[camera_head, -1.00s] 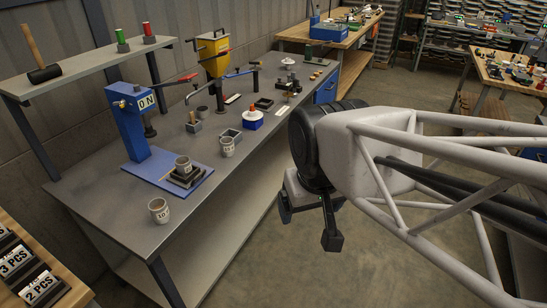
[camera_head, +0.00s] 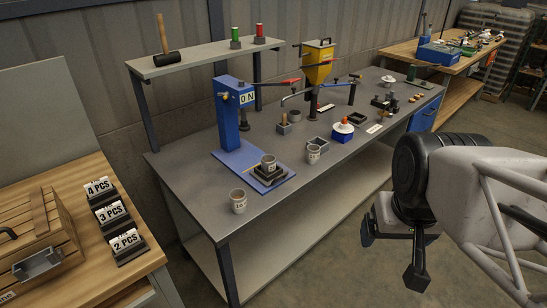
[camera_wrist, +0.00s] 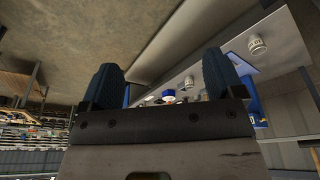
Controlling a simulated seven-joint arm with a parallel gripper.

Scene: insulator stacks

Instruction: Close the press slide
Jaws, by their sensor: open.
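The blue press (camera_head: 229,115) stands on the grey bench with a label on its head and a red-ended lever. Its flat blue base plate (camera_head: 230,158) carries a black square block (camera_head: 268,178) with a grey cup (camera_head: 268,162) on it; this may be the slide, but I cannot tell how far out it is. My gripper (camera_head: 392,255) is open and empty, in front of the bench and well to the right of the press. In the wrist view, its two dark blue fingers (camera_wrist: 163,85) stand wide apart, with part of the bench beyond them.
Labelled cups stand near the press, one at the bench's front edge (camera_head: 238,201) and one to the right (camera_head: 313,154). A yellow hopper machine (camera_head: 318,65) is behind. A shelf (camera_head: 205,56) stands over the bench's left end. A wooden table (camera_head: 75,230) is at left. Floor before the bench is clear.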

